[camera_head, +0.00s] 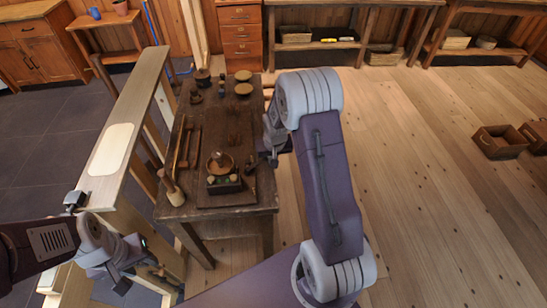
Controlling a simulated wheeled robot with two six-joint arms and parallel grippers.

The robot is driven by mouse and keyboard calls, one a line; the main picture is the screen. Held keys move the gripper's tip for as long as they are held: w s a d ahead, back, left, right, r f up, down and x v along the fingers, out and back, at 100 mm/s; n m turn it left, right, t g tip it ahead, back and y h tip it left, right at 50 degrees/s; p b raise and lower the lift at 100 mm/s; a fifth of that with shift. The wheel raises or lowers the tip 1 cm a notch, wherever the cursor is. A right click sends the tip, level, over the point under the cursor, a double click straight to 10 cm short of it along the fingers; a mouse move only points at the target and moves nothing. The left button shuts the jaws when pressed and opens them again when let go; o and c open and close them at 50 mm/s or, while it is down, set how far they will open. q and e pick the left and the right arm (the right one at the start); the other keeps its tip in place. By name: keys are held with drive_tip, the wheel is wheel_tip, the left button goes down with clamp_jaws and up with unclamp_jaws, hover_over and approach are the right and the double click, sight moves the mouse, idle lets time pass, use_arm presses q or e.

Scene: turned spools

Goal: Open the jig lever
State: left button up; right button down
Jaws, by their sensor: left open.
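A small dark jig-like block (223,184) with a round wooden piece (220,163) at it sits near the front of the dark workbench (225,212). A thin dark upright part (250,178) stands at its right side; I cannot tell whether this is the lever. My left gripper (150,271) is open at the lower left, low beside the pale railing and well apart from the block. My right gripper (270,143) is at the bench's right edge, partly hidden by its own arm; its jaws cannot be made out.
A pale wooden railing (142,92) runs along the bench's left side, between my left arm and the bench. A mallet-like tool (172,187) and several small turned pieces lie on the bench. Open crates (498,143) stand on the clear floor at right.

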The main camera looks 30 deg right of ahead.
drive_tip(key=shift+w+d, duration=0.1)
drive_tip(key=shift+w, duration=0.2)
use_arm(q)
drive_tip(key=shift+w+d+r, duration=0.1)
drive_tip(key=shift+w+d, duration=0.05)
drive_tip(key=shift+w, duration=0.2)
use_arm(e)
drive_tip(key=shift+w+r, duration=0.1)
drive_tip(key=shift+w, duration=0.15)
drive_tip(key=shift+r, duration=0.1)
